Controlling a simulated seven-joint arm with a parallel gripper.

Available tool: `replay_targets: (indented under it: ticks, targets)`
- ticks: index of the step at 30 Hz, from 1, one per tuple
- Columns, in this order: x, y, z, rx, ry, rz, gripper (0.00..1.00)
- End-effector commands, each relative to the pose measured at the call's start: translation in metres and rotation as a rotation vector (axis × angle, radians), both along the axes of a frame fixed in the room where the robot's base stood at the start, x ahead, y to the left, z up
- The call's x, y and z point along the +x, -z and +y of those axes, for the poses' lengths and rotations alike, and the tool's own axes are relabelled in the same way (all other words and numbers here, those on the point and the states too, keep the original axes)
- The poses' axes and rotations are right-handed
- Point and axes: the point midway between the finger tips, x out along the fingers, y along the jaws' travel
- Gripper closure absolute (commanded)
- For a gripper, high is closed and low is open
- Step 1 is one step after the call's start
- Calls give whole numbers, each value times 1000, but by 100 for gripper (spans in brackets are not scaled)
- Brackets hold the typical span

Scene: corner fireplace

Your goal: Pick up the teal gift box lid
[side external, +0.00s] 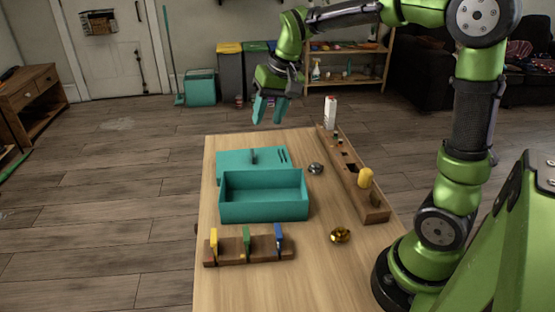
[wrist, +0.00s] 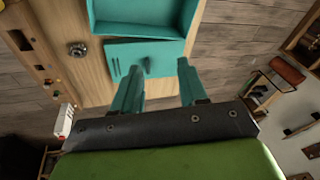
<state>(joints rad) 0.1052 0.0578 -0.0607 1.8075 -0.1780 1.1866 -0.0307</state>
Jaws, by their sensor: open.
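The teal gift box lid (side external: 236,163) lies flat on the wooden table behind the open teal box (side external: 263,199). A dark handle (side external: 254,156) stands near its middle, and dark slots show near its right end. In the wrist view the lid (wrist: 163,52) lies just beyond my fingertips, and the box (wrist: 145,29) shows above it, partly cut off. My gripper (side external: 270,109) has teal fingers, is open and empty, and is raised above the far end of the table. In the wrist view my gripper (wrist: 159,77) has its fingers spread, pointing toward the lid.
A wooden rack (side external: 243,250) with yellow, green and blue clips stands in front of the box. A long wooden holder (side external: 352,172) with a yellow object and a white carton (side external: 330,112) runs along the right edge. A silver knob (side external: 315,168) and a gold object (side external: 340,235) lie between.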

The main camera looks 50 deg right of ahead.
Motion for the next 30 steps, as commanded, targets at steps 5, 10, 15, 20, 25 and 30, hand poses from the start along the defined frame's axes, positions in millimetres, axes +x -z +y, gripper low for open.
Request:
replay_targets:
  ticks: [5,10,15,20,25,30]
  targets:
    - [64,21,-40,-24,66,123,57]
    - [110,45,-74,-49,134,223,57]
    - [136,53,-92,-66,194,277,57]
    - [143,29,-91,-63,232,269,57]
    - [137,35,-86,-42,244,300,57]
    - [137,68,-86,-42,242,301,57]
